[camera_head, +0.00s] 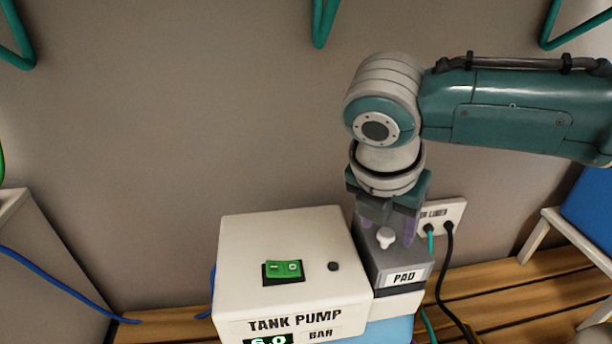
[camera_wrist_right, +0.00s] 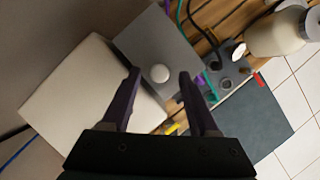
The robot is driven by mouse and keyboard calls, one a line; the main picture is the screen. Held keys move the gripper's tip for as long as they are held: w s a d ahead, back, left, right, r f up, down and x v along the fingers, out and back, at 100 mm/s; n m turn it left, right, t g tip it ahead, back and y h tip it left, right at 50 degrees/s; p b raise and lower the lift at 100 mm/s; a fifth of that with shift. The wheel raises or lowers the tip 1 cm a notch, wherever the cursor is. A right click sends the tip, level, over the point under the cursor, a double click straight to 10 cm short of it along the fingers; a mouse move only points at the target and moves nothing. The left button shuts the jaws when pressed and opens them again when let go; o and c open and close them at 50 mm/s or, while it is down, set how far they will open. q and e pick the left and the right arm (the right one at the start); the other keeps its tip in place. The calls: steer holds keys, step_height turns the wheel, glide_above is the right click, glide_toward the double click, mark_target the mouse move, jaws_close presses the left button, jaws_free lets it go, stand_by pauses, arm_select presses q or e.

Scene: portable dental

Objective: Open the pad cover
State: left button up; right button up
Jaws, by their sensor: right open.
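The pad box has a grey cover (camera_head: 377,266) with a white knob (camera_head: 386,238) on top and a "PAD" label on its front. The cover is shut on the box. My right gripper (camera_head: 389,236) is above the cover, open and pointing down, with its fingers on either side of the knob. In the right wrist view, the knob (camera_wrist_right: 160,73) shows between the open fingertips (camera_wrist_right: 159,74), and the grey cover (camera_wrist_right: 140,40) lies beneath. I cannot tell how far the fingertips are above the cover. My left gripper is not in view.
The white tank pump box (camera_head: 290,240), with a green switch (camera_head: 284,270), stands directly left of the pad box. A wall socket (camera_head: 445,215) with plugged cables is close behind on the right. A bottle (camera_wrist_right: 275,35) shows in the right wrist view.

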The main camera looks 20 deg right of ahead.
steer(key=shift+w+d+f, duration=0.1)
steer(key=shift+d+f, duration=0.05)
steer(key=shift+f, duration=0.3)
steer(key=shift+c, duration=0.3)
jaws_close()
stand_by(0.9)
